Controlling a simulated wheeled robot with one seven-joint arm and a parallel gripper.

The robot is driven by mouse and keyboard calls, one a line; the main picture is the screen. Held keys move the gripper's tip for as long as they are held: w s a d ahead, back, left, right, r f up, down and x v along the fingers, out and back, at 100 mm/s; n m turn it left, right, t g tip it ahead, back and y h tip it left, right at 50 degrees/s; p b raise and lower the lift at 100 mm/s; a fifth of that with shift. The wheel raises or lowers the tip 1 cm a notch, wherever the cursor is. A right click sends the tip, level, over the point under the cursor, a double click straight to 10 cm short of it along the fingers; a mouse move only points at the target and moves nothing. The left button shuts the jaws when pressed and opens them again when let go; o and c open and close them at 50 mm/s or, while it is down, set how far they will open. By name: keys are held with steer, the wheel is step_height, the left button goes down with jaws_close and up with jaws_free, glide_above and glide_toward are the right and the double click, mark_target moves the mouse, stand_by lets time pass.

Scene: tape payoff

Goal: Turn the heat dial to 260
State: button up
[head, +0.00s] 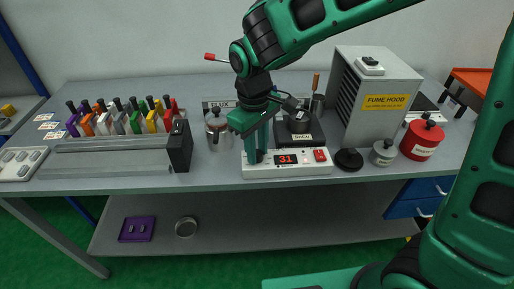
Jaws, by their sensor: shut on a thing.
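The white heating station (290,170) stands near the table's front edge. Its red display (286,160) reads 31, and a red switch (320,155) sits at its right end. My gripper (256,158) points down at the left end of the station, with its green fingers closed around the dark heat dial. The fingers hide most of the dial, so its pointer and scale cannot be read. A black solder pot (300,126) labelled SnCu stands just behind the display.
A grey fume hood (378,95) stands behind right. A steel flux pot (217,130) is left of my gripper; a black lid (348,160), small grey pot (383,152) and red pot (421,138) are right. Several coloured holders (132,118) stand at left.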

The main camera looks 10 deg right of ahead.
steer(key=m, duration=0.4)
steer(key=shift+w+r+m, duration=0.1)
steer(key=shift+w+m, duration=0.2)
steer(key=shift+w, duration=0.05)
steer(key=shift+m, duration=2)
steer(key=o, duration=1)
steer(key=shift+o, duration=0.2)
steer(key=shift+s, duration=0.1)
step_height(320, 180, up, 11)
steer(key=shift+a+f, duration=0.2)
steer(key=shift+a, duration=0.1)
